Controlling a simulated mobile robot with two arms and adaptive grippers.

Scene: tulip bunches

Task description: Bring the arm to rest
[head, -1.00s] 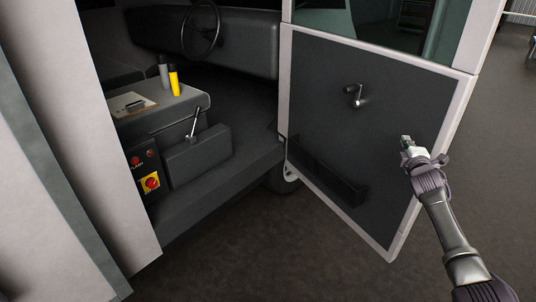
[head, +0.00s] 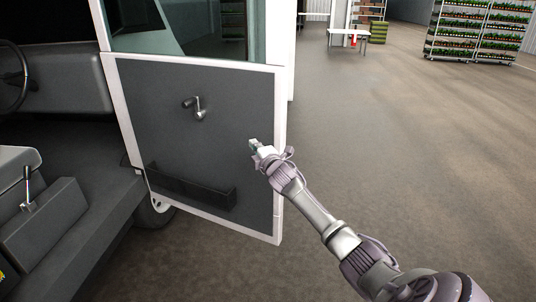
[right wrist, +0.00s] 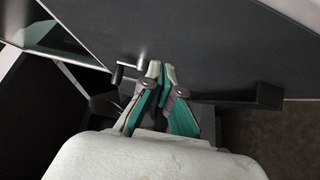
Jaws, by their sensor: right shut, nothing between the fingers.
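My right gripper (head: 254,146) is held out in front of the open vehicle door (head: 150,130), near its outer edge. It is shut and empty, with its green-and-grey fingers together in the right wrist view (right wrist: 160,75). In the head view it is to the right of and lower than the door's crank handle (head: 197,108). In the right wrist view the handle (right wrist: 128,70) shows just left of the fingertips; whether they touch cannot be told from that view alone. My left gripper is not in view.
The cab with a steering wheel (head: 12,75) and a lever (head: 28,188) is at the left. A door pocket (head: 190,188) juts from the door's lower part. Open floor lies to the right. A white table (head: 348,36) and flower racks (head: 475,28) stand far back.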

